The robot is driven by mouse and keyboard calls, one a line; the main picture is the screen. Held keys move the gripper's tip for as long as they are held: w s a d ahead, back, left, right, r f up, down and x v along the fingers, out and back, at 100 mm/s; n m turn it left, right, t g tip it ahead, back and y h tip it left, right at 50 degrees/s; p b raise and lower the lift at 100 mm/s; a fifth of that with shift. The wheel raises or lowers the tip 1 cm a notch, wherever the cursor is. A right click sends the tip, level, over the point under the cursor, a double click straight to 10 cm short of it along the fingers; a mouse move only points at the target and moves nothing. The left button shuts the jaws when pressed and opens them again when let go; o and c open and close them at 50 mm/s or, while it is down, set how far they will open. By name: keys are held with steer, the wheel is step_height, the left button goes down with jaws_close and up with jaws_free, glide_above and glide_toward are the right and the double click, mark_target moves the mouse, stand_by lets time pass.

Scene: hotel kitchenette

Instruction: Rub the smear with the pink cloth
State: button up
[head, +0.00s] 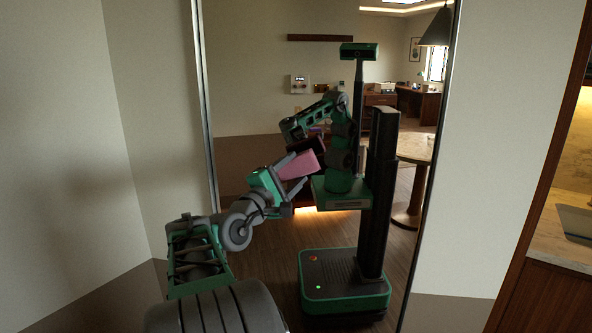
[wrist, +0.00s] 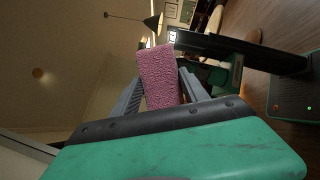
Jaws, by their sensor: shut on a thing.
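The pink cloth (head: 303,163) is a folded, rough-textured pad in front of a tall mirror (head: 233,100). My gripper (head: 295,174) is shut on it. In the wrist view the cloth (wrist: 160,78) stands out between the two grey fingers of my gripper (wrist: 162,92). I cannot tell whether the cloth touches the glass. I cannot make out a smear on the mirror in either view; the cloth, the arm and the reflections cover part of the glass. A small brownish round spot (wrist: 38,73) shows at the left of the wrist view; I cannot tell what it is.
The mirror has thin dark side frames and reflects my own body and a room with a round table (head: 405,148) and a desk. Plain walls stand on both sides. A pale counter (head: 550,235) with a dark wooden side is at the right edge.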

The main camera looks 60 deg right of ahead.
steer(key=shift+a, duration=0.2)
steer(key=shift+s+a, duration=0.25)
steer(key=shift+a, duration=0.5)
steer(key=shift+s+a, duration=0.2)
steer(key=shift+a, duration=0.5)
